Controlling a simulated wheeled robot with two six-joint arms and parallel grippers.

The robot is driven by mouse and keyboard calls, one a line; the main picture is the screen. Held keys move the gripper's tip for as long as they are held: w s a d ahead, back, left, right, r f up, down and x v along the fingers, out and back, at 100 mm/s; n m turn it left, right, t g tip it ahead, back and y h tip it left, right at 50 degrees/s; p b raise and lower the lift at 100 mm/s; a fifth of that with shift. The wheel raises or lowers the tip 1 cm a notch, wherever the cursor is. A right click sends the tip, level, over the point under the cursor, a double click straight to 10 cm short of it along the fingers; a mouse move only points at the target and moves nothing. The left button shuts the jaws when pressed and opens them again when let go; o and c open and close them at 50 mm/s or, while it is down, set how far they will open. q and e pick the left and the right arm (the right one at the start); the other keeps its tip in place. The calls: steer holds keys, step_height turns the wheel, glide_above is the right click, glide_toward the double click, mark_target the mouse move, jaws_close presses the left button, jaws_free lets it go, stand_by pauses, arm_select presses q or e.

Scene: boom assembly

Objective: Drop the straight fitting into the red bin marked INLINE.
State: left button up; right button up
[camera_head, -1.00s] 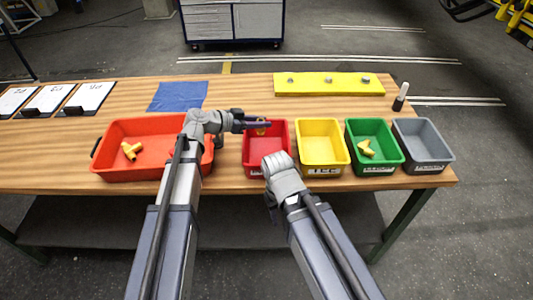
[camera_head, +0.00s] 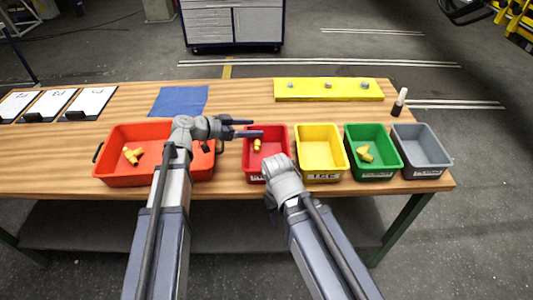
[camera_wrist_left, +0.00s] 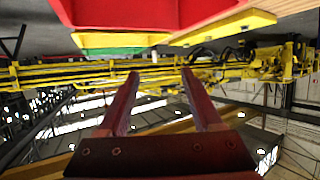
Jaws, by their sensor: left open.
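The yellow straight fitting (camera_head: 257,145) lies in the red bin (camera_head: 252,175), against its floor as far as I can see. The bin's front label is partly hidden by my right arm, and I cannot read it. My left gripper (camera_head: 256,128) is open and empty over the back part of the red bin, apart from the fitting. In the left wrist view its two fingers (camera_wrist_left: 160,100) are spread with nothing between them, and the red bin (camera_wrist_left: 140,14) fills the top. My right arm's wrist is in front of the red bin; its fingers do not show.
A yellow bin (camera_head: 320,176), a green bin (camera_head: 372,174) holding a yellow fitting, and an empty grey bin (camera_head: 424,172) stand to the right. An orange-red tray (camera_head: 118,180) with yellow fittings is at left. A yellow plate (camera_head: 310,95) lies behind.

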arm_select(q)
steer(key=p+v, duration=0.1)
steer(key=v, duration=0.2)
steer(key=shift+s+a+r, duration=0.1)
steer(key=shift+a+r, duration=0.05)
steer(key=shift+a, duration=0.15)
stand_by(0.3)
steer(key=s+a+f+n+g+y, duration=0.3)
steer(key=s+a+f+n+y, duration=0.3)
steer(key=s, duration=0.3)
steer(key=s+a+f+n+g+y, duration=0.35)
steer(key=s+f+n+y, duration=0.25)
steer(key=s+f, duration=0.25)
steer(key=s+d+r+m+y, duration=0.1)
steer(key=s+d+m, duration=0.2)
steer(key=s+d, duration=0.3)
steer(key=d, duration=0.3)
steer(key=shift+d+m, duration=0.3)
steer(key=shift+d, duration=0.1)
